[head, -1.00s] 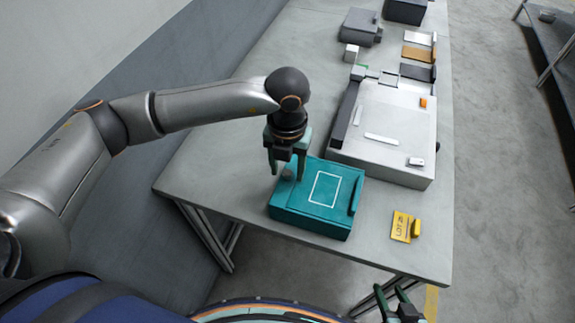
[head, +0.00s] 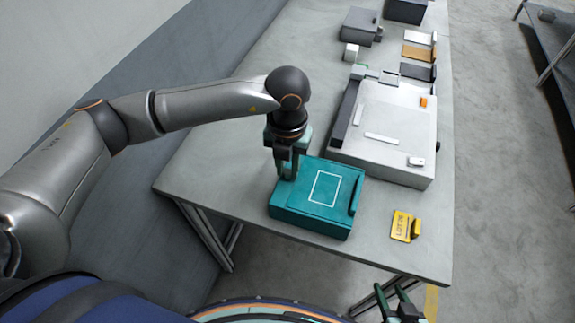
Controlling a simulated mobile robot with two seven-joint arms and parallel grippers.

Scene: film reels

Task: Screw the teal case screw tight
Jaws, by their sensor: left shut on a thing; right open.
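The teal case (head: 318,205) lies on the front part of the grey table, with a white outlined rectangle on its lid and a raised handle strip at its right edge. My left gripper (head: 287,176) points down at the case's left back corner. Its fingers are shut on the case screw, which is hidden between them. I cannot tell how far in the screw sits. My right gripper (head: 402,304) is open and empty at the bottom edge of the view, below the table's front edge.
A yellow lot tag (head: 402,226) lies right of the case. A large pale box-like device (head: 390,130) stands close behind it. Small plates and grey boxes (head: 360,26) sit farther back. The table top (head: 225,165) is clear left of the case.

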